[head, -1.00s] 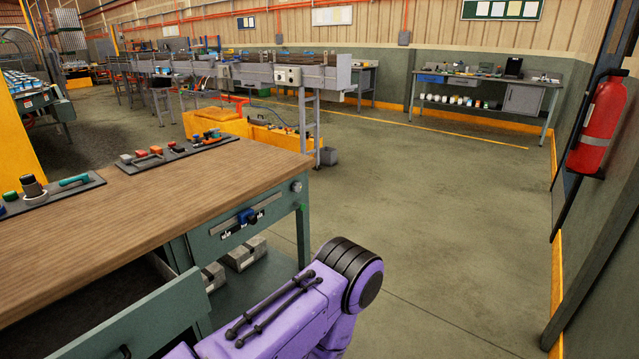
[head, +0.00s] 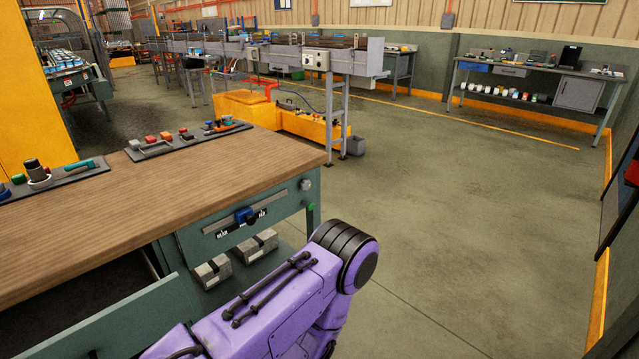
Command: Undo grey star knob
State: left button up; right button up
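A small grey knob (head: 306,185) sits at the right end of the green panel under the workbench top. It is too small to tell whether it is star-shaped. A blue handle or knob (head: 245,215) sits on a metal rail on the same panel, left of the grey knob. A purple arm of mine reaches up from the bottom middle, its black-banded joint below and right of the grey knob and apart from it in the picture. Neither of my grippers shows.
The wooden workbench (head: 150,205) fills the left, with an open drawer (head: 130,325) below. Black trays of knobs and handles (head: 190,139) lie on top. Grey blocks (head: 212,270) sit underneath. The floor (head: 470,210) to the right is clear.

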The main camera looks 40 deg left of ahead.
aim_at(305, 185)
jog(key=u, duration=0.65)
jog(key=i, duration=0.25)
jog(key=u, duration=0.1)
